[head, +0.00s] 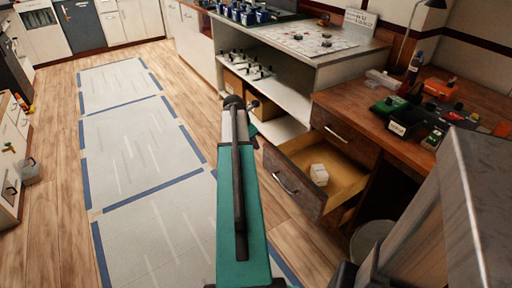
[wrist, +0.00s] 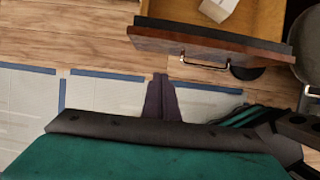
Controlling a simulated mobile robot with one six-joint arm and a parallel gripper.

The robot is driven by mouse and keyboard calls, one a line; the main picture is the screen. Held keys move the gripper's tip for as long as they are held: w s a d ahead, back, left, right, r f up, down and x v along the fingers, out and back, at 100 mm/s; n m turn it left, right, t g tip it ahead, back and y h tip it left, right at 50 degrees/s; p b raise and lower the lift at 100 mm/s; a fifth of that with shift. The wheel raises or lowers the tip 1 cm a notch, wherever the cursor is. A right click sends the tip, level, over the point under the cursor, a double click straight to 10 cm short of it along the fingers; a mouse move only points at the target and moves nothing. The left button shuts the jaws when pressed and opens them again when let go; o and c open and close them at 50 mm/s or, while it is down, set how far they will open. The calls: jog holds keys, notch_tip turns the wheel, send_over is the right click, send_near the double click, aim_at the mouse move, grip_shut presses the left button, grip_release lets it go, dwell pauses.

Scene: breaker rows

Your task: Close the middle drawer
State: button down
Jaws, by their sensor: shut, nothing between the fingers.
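The open drawer (head: 296,185) is pulled well out of the wooden desk, just below a shut top drawer (head: 345,133). It has a dark wooden front with a metal bar handle, and a small white box (head: 319,174) lies inside. In the wrist view the drawer front (wrist: 160,38) and its handle (wrist: 206,64) show at the top, with part of the white box (wrist: 217,8). My gripper (wrist: 161,78) is shut and empty, over the floor in front of the drawer front and apart from it.
The desk top (head: 345,97) holds a lamp, a bottle and several small devices. A grey bin (head: 371,240) stands right of the drawer. An open shelf unit (head: 285,97) stands beyond it. The floor with white mats (head: 135,145) is clear on the left.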

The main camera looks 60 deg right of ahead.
aim_at(268, 151)
jog(key=shift+s+d+f, duration=0.65)
jog(key=shift+d+f, duration=0.35)
jog(key=shift+f, duration=0.35)
jog(key=shift+s+d+f, duration=0.65)
jog(key=shift+d+f, duration=0.4)
jog(key=shift+f, duration=0.35)
jog(key=shift+s+d+f, duration=0.65)
jog(key=shift+d+f, duration=0.35)
jog(key=shift+f, duration=0.35)
